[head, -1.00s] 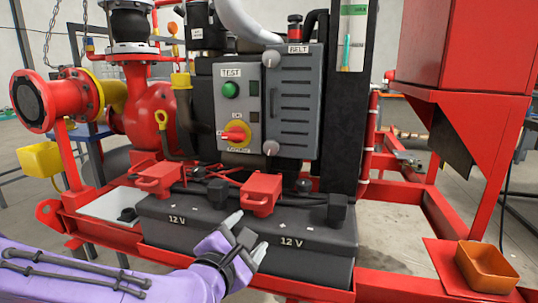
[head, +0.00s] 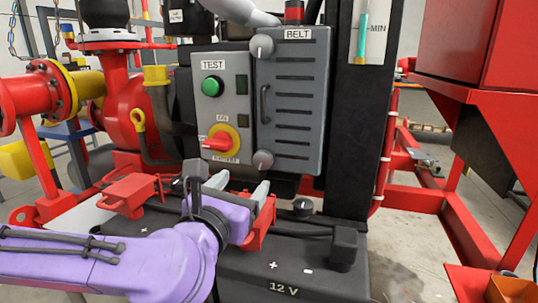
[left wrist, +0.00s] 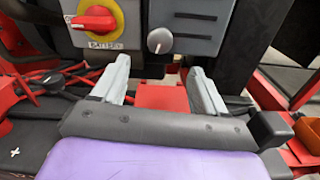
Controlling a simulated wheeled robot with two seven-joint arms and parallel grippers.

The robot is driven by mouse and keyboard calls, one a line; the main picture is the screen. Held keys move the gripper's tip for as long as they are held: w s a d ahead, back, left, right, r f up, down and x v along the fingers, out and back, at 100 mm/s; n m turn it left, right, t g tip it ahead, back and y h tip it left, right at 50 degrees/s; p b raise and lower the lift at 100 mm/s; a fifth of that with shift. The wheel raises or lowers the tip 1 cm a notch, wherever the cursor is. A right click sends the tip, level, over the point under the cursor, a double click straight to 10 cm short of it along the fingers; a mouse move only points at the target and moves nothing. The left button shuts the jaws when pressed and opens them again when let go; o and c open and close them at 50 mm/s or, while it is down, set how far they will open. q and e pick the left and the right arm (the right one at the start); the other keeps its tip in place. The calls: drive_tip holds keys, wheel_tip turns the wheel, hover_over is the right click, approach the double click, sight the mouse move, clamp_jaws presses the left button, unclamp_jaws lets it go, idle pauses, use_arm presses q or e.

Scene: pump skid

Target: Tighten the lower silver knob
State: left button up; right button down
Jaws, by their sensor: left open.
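The lower silver knob (head: 263,160) is a round grey knob at the bottom left corner of the grey BELT cover (head: 290,100). It also shows in the left wrist view (left wrist: 160,40), above and between my fingers, with a pale mark on its face. My left gripper (head: 240,184) is open, its two pale fingers apart and empty. It is just below the knob, in front of the panel and over the battery. In the left wrist view my fingers (left wrist: 160,85) reach toward the panel's lower edge, not around the knob. My right gripper is not in view.
The upper silver knob (head: 262,47) is at the cover's top left. Left of it is the TEST panel with a green button (head: 212,86) and a red rotary switch (head: 219,143). Red battery terminal covers (head: 132,193) and the black battery (head: 300,265) lie below. An orange tray (head: 512,290) is at lower right.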

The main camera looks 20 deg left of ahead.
sight(262, 160)
use_arm(q)
drive_tip(key=shift+w+r+p, duration=0.35)
drive_tip(key=shift+w+p, duration=0.3)
drive_tip(key=shift+p, duration=0.95)
drive_tip(key=shift+w+r+p, duration=0.3)
drive_tip(key=shift+w+p, duration=0.35)
drive_tip(key=shift+p, duration=0.9)
drive_tip(key=shift+w+d+f+b, duration=0.1)
drive_tip(key=shift+w+f+b, duration=0.25)
drive_tip(key=shift+w, duration=0.25)
drive_tip(key=shift+w+f+b, duration=0.2)
drive_tip(key=shift+w+b, duration=0.2)
drive_tip(key=shift+w, duration=0.15)
drive_tip(key=w, duration=0.4)
drive_tip(key=shift+w, duration=0.7)
